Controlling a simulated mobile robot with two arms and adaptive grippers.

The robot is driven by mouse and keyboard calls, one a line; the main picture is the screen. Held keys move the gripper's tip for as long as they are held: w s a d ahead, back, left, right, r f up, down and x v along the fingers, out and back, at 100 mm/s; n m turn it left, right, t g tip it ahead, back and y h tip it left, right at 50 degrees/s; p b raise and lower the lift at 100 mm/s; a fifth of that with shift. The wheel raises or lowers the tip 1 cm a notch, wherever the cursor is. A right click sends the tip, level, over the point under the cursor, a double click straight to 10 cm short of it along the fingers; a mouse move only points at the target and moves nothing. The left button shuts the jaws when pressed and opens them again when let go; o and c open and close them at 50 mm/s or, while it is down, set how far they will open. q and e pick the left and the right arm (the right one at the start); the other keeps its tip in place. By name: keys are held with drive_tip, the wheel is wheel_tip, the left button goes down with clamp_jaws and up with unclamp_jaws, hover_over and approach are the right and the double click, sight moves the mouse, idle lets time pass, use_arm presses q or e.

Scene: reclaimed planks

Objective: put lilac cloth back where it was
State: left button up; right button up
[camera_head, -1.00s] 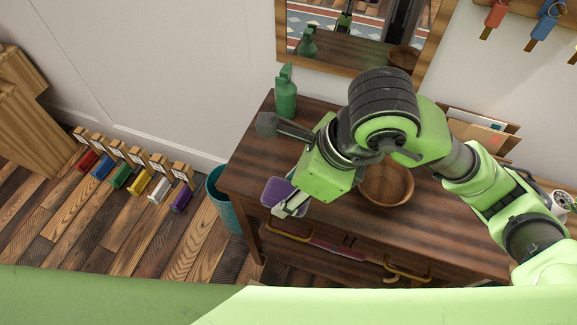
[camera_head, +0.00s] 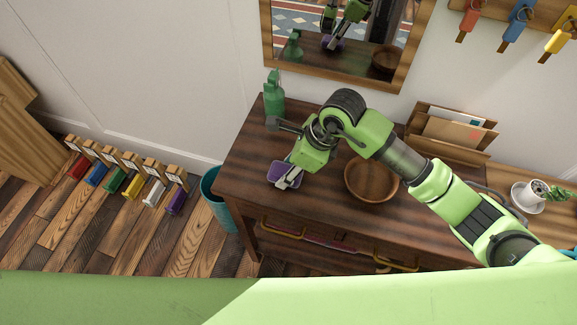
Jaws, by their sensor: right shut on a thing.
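The lilac cloth (camera_head: 281,172) is a small purple piece at the left part of the dark wooden table (camera_head: 330,215). My right gripper (camera_head: 289,181) is shut on it, with the fingers pointing down at its right side. The cloth is at or just above the tabletop; I cannot tell whether it touches. My right gripper and wrist hide part of it. The mirror also reflects the gripper with purple below it. My left gripper is not in view.
A green bottle (camera_head: 274,97) stands behind the gripper. A wooden bowl (camera_head: 371,180) is to the right, and a letter rack (camera_head: 452,132) is at the back right. A teal bin (camera_head: 219,205) stands left of the table. Several coloured items line the floor by the wall.

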drive_tip(key=shift+f, duration=0.2)
drive_tip(key=shift+f, duration=0.15)
drive_tip(key=shift+f+b, duration=0.15)
drive_tip(key=shift+b, duration=0.2)
drive_tip(key=o, duration=1)
drive_tip(key=shift+o, duration=0.2)
drive_tip(key=shift+r, duration=0.2)
